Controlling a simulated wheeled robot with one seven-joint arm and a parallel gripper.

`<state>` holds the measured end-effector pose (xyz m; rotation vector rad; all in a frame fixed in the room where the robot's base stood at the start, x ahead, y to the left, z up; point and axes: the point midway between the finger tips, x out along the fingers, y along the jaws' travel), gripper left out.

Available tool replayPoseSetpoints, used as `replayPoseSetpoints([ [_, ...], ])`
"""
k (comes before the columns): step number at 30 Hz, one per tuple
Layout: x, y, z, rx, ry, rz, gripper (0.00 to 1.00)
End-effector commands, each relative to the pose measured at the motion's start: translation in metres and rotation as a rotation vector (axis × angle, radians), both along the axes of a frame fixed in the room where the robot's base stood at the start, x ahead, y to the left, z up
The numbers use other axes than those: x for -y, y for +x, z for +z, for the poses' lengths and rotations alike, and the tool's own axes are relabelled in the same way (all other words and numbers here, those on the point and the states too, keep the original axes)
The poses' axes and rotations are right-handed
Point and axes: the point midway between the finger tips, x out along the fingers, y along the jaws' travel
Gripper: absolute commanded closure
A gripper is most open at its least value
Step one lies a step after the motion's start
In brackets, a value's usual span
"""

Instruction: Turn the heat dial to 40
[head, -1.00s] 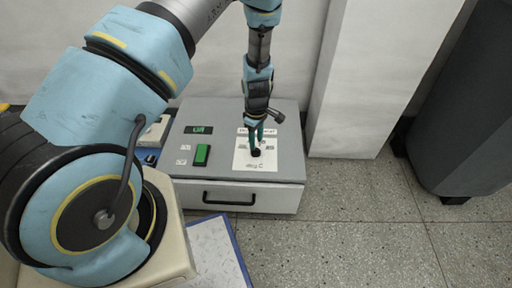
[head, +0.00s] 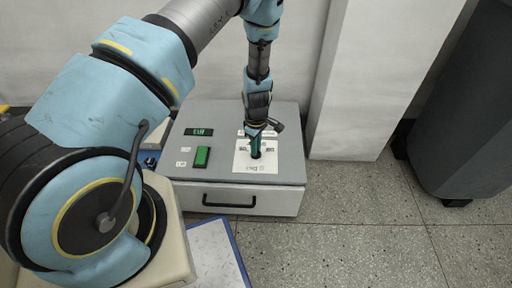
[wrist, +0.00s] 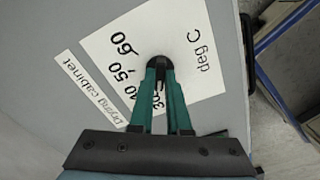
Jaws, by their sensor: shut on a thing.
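The heat dial is a small black knob (wrist: 158,61) on a white scale card (wrist: 190,55) marked "deg C". The numbers 60 and 50 read clearly in the wrist view; 40 and 30 are partly behind my fingers. My gripper (wrist: 160,68) comes down from above with its green fingers shut on the dial. In the head view the gripper (head: 256,148) stands upright over the card, and the fingers cover most of the dial. The dial's pointer is hidden, so I cannot tell its setting.
The grey drying cabinet (head: 220,180) carries a green switch (head: 202,157), a small display (head: 199,132) too small to read, and a black front handle (head: 229,201). A white pillar (head: 350,80) stands close on the right.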

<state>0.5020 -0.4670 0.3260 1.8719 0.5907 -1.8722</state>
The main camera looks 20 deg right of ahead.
Motion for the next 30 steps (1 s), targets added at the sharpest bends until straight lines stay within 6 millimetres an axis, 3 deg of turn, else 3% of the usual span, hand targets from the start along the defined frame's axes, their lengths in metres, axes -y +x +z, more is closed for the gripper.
replayPoseSetpoints([
  [17, 0.0001, 0.0001, 0.0004, 0.000, 0.000, -0.015, 1.00],
  [30, 0.0001, 0.0004, 0.0013, 0.001, -0.001, -0.268, 1.00],
])
